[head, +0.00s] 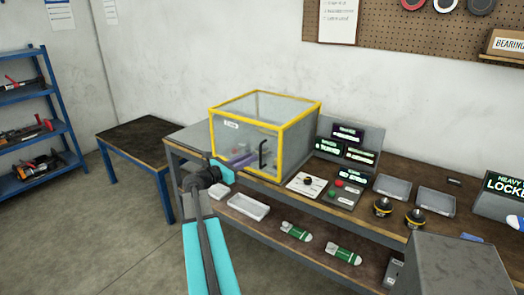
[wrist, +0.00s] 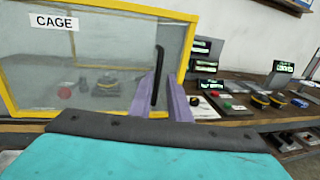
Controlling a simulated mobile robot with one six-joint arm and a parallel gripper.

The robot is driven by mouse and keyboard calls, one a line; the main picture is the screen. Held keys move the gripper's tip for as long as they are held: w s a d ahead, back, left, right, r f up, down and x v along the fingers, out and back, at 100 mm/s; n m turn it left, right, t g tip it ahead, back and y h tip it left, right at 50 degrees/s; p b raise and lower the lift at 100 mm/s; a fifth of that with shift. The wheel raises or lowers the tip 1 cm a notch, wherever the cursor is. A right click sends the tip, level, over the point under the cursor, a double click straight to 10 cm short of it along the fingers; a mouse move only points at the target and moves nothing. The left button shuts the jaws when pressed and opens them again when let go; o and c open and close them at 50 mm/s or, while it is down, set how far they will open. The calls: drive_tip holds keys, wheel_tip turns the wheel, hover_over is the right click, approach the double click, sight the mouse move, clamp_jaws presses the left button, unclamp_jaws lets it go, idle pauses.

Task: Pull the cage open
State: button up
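The cage (head: 231,111) is a clear-walled box with a yellow frame on the workbench; its front, labelled CAGE, also fills the left of the wrist view (wrist: 42,72). A black upright handle (head: 263,154) is on the right part of its front. In the wrist view the handle (wrist: 158,72) shows between my two purple fingers. My gripper (head: 250,158) is in front of the cage, its tips close to the handle; I cannot tell if they touch it. The fingers (wrist: 163,88) are apart, with a gap between them. The cage front looks closed.
Right of the cage are a control panel with red and green buttons (head: 345,192), small displays (head: 360,154), grey trays (head: 391,187) and black-and-yellow parts (head: 382,207). A low table (head: 137,138) and blue shelves (head: 30,120) stand left. Floor in front is clear.

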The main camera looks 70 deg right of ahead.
drive_tip(key=p, duration=0.2)
hover_over(261, 168)
drive_tip(key=shift+w+d, duration=0.1)
drive_tip(key=shift+d, duration=0.15)
clamp_jaws()
